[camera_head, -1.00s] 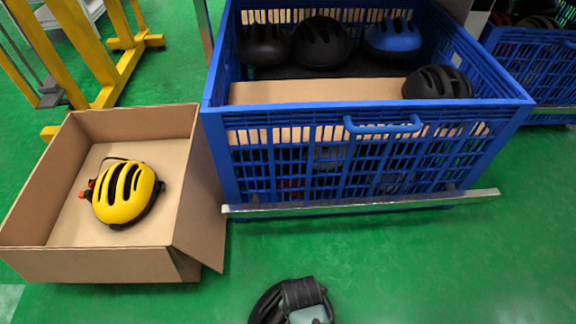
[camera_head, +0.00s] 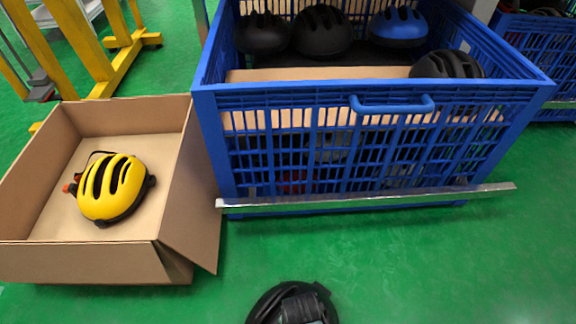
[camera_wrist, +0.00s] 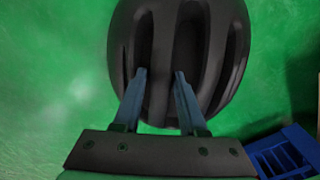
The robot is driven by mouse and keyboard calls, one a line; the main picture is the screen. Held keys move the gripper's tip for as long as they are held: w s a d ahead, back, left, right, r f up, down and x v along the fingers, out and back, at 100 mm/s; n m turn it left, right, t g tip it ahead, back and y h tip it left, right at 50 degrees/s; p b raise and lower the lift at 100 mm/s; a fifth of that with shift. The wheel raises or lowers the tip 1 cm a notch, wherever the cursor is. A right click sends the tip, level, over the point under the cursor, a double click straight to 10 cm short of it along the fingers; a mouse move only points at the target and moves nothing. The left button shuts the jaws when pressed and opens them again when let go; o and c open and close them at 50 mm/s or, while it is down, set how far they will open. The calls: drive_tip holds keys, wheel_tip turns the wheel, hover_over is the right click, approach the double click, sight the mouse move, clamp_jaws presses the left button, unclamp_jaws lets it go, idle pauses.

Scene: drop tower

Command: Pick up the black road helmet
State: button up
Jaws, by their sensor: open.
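A black vented helmet (camera_wrist: 222,55) lies on the green floor and fills the upper middle of the wrist view. In the head view the black helmet (camera_head: 268,300) shows at the bottom edge, partly covered by my gripper (camera_head: 303,318). In the wrist view my gripper (camera_wrist: 160,76) is open, with its two blue-grey fingers over the near part of the helmet. One helmet rib lies between the fingertips, which line up with the vents on either side. I cannot tell whether they touch it.
A blue crate (camera_head: 374,105) holds several black helmets (camera_head: 322,30) and a blue helmet (camera_head: 398,26), with a metal bar (camera_head: 370,198) along its front. Left of it, an open cardboard box (camera_head: 183,205) holds a yellow helmet (camera_head: 112,188). Green floor at lower right is clear.

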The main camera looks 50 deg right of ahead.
drive_tip(key=shift+f, duration=0.5)
drive_tip(key=shift+r, duration=0.1)
drive_tip(key=shift+c, duration=0.3)
clamp_jaws()
idle(0.7)
